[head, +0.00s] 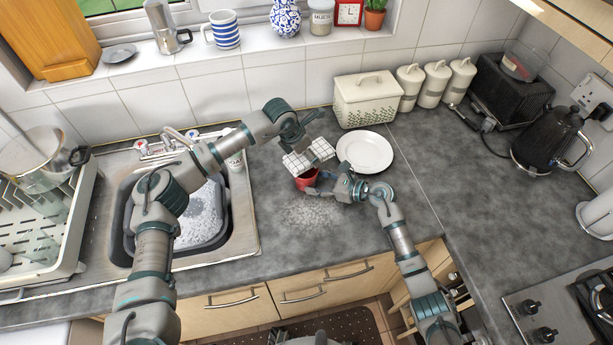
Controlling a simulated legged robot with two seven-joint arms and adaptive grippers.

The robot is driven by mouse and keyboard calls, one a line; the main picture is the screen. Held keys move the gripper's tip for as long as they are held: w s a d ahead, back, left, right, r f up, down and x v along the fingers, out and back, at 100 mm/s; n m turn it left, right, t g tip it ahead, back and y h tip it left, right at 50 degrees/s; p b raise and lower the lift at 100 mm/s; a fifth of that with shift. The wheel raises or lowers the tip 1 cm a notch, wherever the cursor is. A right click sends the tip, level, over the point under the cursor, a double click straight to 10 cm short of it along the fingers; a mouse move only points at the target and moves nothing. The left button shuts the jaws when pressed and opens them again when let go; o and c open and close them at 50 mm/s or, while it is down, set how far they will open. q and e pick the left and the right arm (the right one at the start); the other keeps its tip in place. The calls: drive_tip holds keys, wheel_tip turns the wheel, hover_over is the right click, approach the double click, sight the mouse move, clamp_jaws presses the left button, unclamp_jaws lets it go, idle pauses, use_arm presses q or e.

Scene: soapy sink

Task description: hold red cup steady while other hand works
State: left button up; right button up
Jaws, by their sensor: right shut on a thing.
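The red cup (304,183) stands on the grey counter right of the sink, its upper part hidden by a cloth and my gripper. My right gripper (322,186) is shut on the cup from its right side. A white checked cloth (309,155) is directly over or just behind the cup's top. My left gripper (294,139) is right above the cloth, pointing down at it. Its fingertips meet the cloth in the picture, but whether they are closed on it is too small to tell.
A white plate (365,152) lies close behind my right gripper. A cream bread bin (366,101) stands at the back wall. The sink with a soapy basin (203,222) is at the left. A wet or foamy patch (312,213) lies in front of the cup.

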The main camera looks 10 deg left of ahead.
sight(292, 161)
use_arm(q)
drive_tip(key=shift+a, duration=0.1)
drive_tip(key=shift+s+a, duration=0.95)
drive_tip(key=shift+s, duration=0.05)
drive_tip(key=shift+s+a, duration=0.1)
drive_tip(key=shift+s+a, duration=0.85)
drive_tip(key=shift+a, duration=0.05)
drive_tip(key=shift+w+d+f, duration=0.1)
drive_tip(key=shift+w+d, duration=0.85)
drive_tip(key=shift+d, duration=0.1)
drive_tip(key=shift+w+d, duration=1)
drive_tip(key=shift+d, duration=0.05)
